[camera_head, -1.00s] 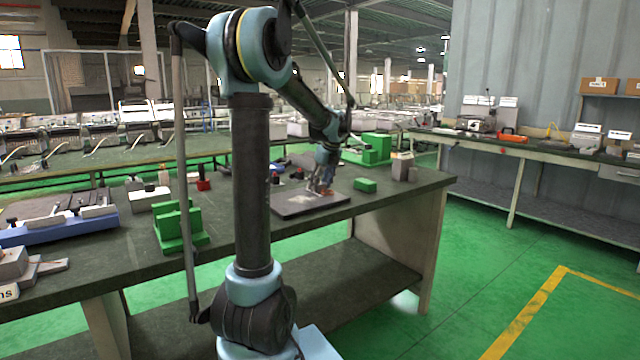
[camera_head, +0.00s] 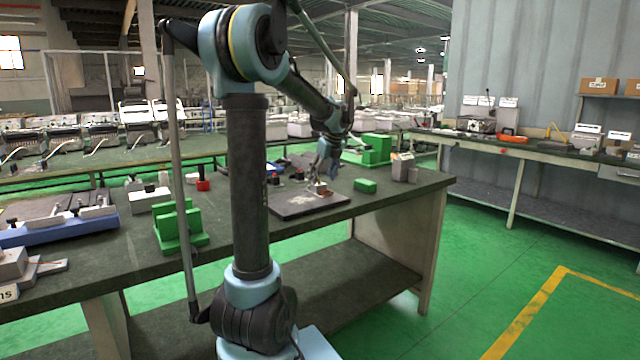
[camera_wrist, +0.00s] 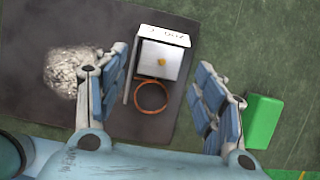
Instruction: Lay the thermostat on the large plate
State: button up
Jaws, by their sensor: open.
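The thermostat (camera_wrist: 162,58) is a small silver-grey box with a white labelled edge, a brass-coloured dot and a copper ring beside its lower end in the wrist view. It lies on the large dark plate (camera_wrist: 190,135), near the plate's right edge. In the head view the thermostat (camera_head: 319,189) is small, on the far right part of the plate (camera_head: 290,208). My gripper (camera_head: 325,174) is just above it and apart from it. In the wrist view my open gripper (camera_wrist: 163,68) has one finger on each side of the thermostat, with nothing held.
A crumpled silvery lump (camera_wrist: 72,70) lies on the plate left of my gripper. A green block (camera_wrist: 262,122) lies on the bench right of the plate; it also shows in the head view (camera_head: 365,185). A green stepped fixture (camera_head: 180,228) stands at the left.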

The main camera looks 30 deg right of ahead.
aim_at(328, 192)
jog(key=v, duration=0.8)
jog(key=shift+r, duration=0.35)
jog(key=shift+s, duration=0.15)
